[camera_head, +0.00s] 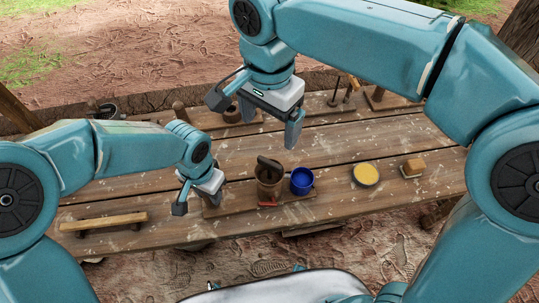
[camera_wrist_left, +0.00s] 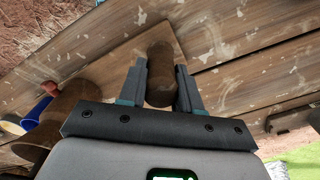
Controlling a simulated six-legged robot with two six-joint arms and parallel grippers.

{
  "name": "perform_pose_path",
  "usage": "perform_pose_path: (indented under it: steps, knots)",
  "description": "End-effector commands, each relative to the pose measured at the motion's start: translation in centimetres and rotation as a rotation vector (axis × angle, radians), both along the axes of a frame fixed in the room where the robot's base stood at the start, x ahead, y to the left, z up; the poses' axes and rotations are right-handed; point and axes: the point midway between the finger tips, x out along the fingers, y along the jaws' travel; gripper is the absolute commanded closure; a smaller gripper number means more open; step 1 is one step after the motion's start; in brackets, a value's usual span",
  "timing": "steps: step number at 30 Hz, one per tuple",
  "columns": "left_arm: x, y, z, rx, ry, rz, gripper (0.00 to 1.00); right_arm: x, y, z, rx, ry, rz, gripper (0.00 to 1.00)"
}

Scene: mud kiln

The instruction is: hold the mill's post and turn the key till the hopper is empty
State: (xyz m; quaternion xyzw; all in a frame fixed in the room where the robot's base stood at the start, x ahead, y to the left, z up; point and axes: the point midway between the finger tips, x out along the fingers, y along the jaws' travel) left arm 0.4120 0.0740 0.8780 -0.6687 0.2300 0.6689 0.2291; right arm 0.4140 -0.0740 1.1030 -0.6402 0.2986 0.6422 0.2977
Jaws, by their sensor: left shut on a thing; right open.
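The brown mill (camera_head: 268,180) stands on a wooden board in the middle of the table, with a dark piece at its top. I cannot tell what its hopper holds. A small red part, perhaps the key (camera_head: 267,204), shows low at its front and also in the left wrist view (camera_wrist_left: 49,87). My left gripper (camera_head: 200,198) is left of the mill, shut on a brown round post (camera_wrist_left: 160,72), which stands between its fingers in the left wrist view. The head view hides this post behind the gripper. My right gripper (camera_head: 256,122) is open and empty, above and behind the mill.
Farther right are a round dish with yellow contents (camera_head: 365,174) and a small brown block (camera_head: 413,167). A wooden bar (camera_head: 103,221) lies at the front left. Small wooden items line the table's back edge.

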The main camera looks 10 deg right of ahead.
Motion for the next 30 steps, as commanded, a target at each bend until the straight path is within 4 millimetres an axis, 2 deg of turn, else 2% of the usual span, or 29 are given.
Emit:
perform_pose_path:
  steps: [3, 30]
  knots:
    - [0.05, -0.02, 0.05, -0.001, -0.002, 0.001, 1.0, 0.0, 0.0, 0.0, 0.001, 0.0, 0.321, 0.11]
    - [0.05, -0.02, 0.05, -0.001, -0.002, 0.001, 1.0, -0.05, 0.0, -0.04, 0.007, 0.001, 2.786, 0.11]
